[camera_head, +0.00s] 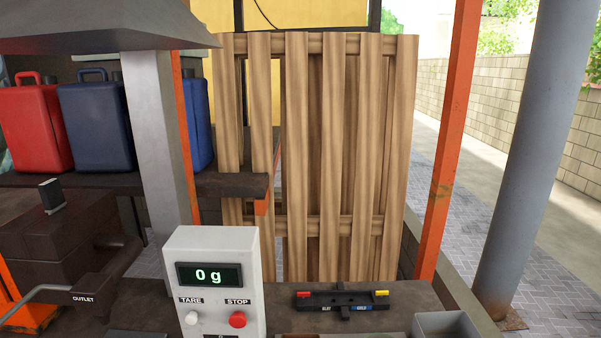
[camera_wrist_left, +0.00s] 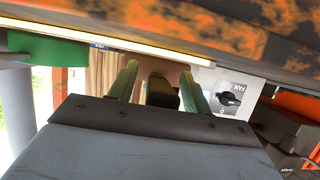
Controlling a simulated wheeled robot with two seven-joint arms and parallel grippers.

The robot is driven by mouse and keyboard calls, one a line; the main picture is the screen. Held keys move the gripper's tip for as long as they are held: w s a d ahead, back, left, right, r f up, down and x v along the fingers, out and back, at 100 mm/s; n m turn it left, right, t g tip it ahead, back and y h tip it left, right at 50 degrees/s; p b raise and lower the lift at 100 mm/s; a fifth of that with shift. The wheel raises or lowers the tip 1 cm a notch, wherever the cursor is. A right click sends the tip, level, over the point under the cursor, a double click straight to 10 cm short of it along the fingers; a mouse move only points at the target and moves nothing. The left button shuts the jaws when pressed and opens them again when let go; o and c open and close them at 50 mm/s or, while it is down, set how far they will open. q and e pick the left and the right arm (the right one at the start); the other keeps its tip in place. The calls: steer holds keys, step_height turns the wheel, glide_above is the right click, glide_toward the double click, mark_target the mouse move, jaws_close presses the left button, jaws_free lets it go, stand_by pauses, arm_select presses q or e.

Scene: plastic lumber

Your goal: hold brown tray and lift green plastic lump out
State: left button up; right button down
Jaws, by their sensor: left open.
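The brown tray cannot be made out for certain; only thin brownish slivers show at the bottom edge of the head view. Neither gripper shows in the head view, and my right gripper is in neither view.
A white scale display (camera_head: 215,282) reads 0 g. A black holder (camera_head: 342,299) with red and yellow ends lies on the dark bench. A grey bin (camera_head: 450,325) is at the bench's front right. A fan switch panel (camera_wrist_left: 230,92) and an orange-black surface (camera_wrist_left: 225,35) are near my left gripper.

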arm_select(q)
steer(key=shift+s, duration=0.1)
steer(key=shift+s+r, duration=0.25)
steer(key=shift+s, duration=0.3)
steer(key=s, duration=1.3)
step_height(320, 180, up, 7)
steer(key=p, duration=0.4)
steer(key=shift+s, duration=0.25)
